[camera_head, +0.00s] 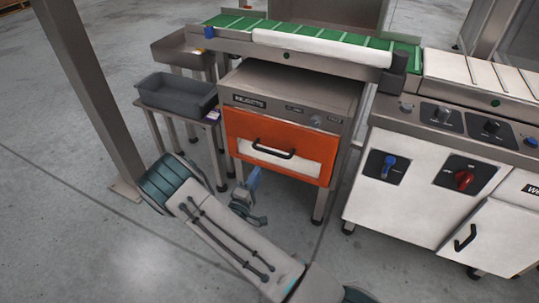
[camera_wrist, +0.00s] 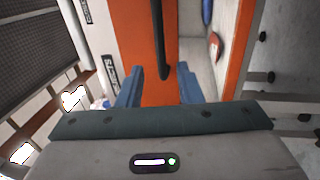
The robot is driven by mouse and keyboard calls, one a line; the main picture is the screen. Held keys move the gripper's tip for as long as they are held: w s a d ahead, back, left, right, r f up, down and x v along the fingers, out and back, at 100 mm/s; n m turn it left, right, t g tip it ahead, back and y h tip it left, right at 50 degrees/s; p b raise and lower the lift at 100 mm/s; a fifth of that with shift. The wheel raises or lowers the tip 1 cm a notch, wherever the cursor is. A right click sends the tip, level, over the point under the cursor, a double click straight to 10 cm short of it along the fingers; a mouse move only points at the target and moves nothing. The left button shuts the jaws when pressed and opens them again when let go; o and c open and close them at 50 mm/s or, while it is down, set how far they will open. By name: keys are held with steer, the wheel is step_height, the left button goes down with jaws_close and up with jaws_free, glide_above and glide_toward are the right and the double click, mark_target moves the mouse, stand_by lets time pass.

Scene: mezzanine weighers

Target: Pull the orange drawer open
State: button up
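The orange drawer (camera_head: 308,137) sits in a steel cabinet, its front seemingly flush with the frame. It has a pale lower panel and a black bar handle (camera_head: 273,151). My gripper (camera_head: 250,181) is in front of the cabinet, below and left of the handle in the head view. In the wrist view its two blue fingers (camera_wrist: 159,86) are spread apart with nothing between them. There, the drawer (camera_wrist: 140,42) is turned sideways and the handle (camera_wrist: 159,38) stands ahead, its near end in line with the finger gap. I see no contact.
A white control unit (camera_head: 412,215) with knobs and a door handle stands to the right. A small table with a grey tray (camera_head: 176,93) is at left, beside a steel post (camera_head: 93,90). A green conveyor (camera_head: 239,22) runs above. Floor in front is clear.

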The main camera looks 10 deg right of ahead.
mark_target(270, 152)
steer(key=b+x, duration=0.2)
steer(key=x, duration=0.9)
steer(key=shift+w+d+b, duration=0.1)
steer(key=shift+d+b, duration=0.05)
steer(key=shift+b, duration=0.15)
jaws_close()
